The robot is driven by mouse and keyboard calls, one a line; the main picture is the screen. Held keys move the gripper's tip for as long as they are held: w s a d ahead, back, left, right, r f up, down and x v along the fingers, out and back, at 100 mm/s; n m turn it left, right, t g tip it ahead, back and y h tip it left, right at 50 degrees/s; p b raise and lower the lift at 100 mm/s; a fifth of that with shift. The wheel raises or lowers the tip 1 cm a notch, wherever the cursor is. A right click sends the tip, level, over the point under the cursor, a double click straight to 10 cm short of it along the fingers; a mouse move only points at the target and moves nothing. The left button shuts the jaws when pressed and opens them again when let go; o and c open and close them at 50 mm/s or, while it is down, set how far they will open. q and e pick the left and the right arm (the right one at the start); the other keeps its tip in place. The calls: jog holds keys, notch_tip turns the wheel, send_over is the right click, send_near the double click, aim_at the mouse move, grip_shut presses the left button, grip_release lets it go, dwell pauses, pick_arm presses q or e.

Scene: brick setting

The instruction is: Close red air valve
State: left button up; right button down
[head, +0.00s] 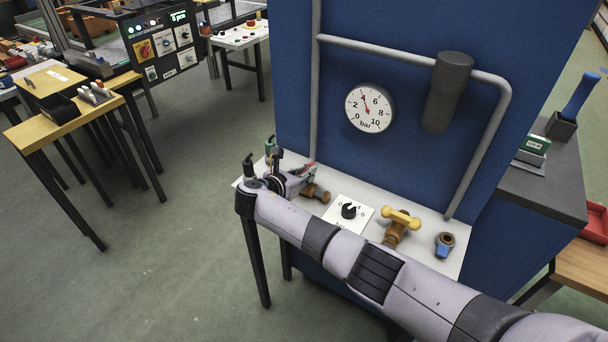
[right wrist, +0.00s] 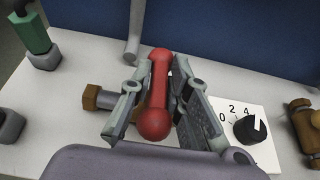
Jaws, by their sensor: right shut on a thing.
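The red valve handle (right wrist: 158,88) is a bar with rounded ends, seen in the right wrist view. My right gripper (right wrist: 157,82) is shut on it, one finger on each side. The bar points away from the camera, roughly across the brass pipe (right wrist: 98,98) that shows on the left. In the head view my right gripper (head: 303,173) is at the left part of the white bench, and the brass valve body (head: 316,193) shows beside it. The fingers hide most of the handle there. My left gripper is in neither view.
On the white bench (head: 420,228) are a black dial knob (head: 349,211), a yellow-handled valve (head: 401,219) and a blue-brass fitting (head: 445,243). A round gauge (head: 369,108) on the blue panel reads near 4 bar. A green fitting (right wrist: 32,36) stands left of the gripper.

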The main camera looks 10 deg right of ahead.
dwell(0.3)
jog(key=c, duration=1.6)
grip_release()
jog(key=shift+w+d, duration=0.1)
jog(key=v, duration=1.2)
